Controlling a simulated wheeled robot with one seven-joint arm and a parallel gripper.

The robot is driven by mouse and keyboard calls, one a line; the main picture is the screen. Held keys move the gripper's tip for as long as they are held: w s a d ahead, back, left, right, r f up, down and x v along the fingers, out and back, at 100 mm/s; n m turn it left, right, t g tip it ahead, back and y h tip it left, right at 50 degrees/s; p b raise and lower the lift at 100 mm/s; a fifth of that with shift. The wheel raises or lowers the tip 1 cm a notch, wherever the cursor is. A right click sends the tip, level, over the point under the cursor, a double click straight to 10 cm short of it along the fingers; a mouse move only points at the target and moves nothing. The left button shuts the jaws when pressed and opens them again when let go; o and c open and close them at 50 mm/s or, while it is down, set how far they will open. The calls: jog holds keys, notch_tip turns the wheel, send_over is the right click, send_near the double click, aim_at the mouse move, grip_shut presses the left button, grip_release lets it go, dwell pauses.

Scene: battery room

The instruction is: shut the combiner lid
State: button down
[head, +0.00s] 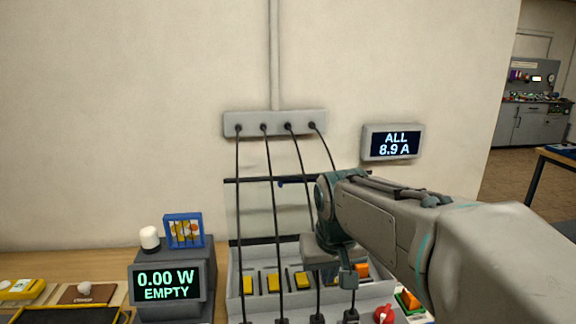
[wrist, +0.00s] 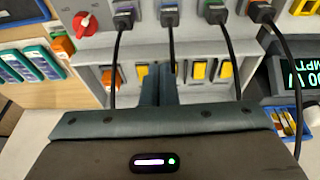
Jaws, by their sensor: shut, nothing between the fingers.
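The combiner (head: 236,290) is a grey box at the bottom middle of the head view, with a row of yellow switches inside. Its lid (head: 257,215) looks like a clear panel with a dark top edge, standing upright and open behind the box against the wall. My gripper (head: 348,283) is over the right part of the box, in front of the lid. In the wrist view my gripper (wrist: 160,82) has its fingers together and empty, pointing at the switch row of the combiner (wrist: 190,50). The arm hides the lid's right part in the head view.
Several black cables (head: 272,190) hang from a grey wall strip (head: 275,123) to the box front, passing before the lid. A red knob (head: 384,314) is at the right. A meter reading 0.00 W (head: 166,284) stands left; a wall display (head: 393,143) reads 8.9 A.

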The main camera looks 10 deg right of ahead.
jog(key=w+d+r+t+p, duration=0.1)
jog(key=w+r+p, duration=0.3)
jog(key=w, duration=0.7)
jog(key=w+r+p, duration=0.2)
jog(key=w+r, duration=0.4)
jog(key=w, duration=0.6)
jog(key=w+d+r+t+p, duration=0.1)
jog(key=w+r+p, duration=0.2)
jog(key=w+r, duration=0.55)
jog(key=w+x, duration=0.1)
jog(key=x, duration=1.3)
jog(key=shift+s+a+r, duration=0.1)
jog(key=shift+s, duration=0.95)
jog(key=shift+s+a+r, duration=0.1)
jog(key=shift+s+a, duration=0.05)
jog(key=shift+s, duration=0.9)
jog(key=shift+s+d+f+b, duration=0.1)
jog(key=shift+b, duration=0.5)
jog(key=shift+s+b, duration=0.6)
jog(key=shift+b, duration=0.35)
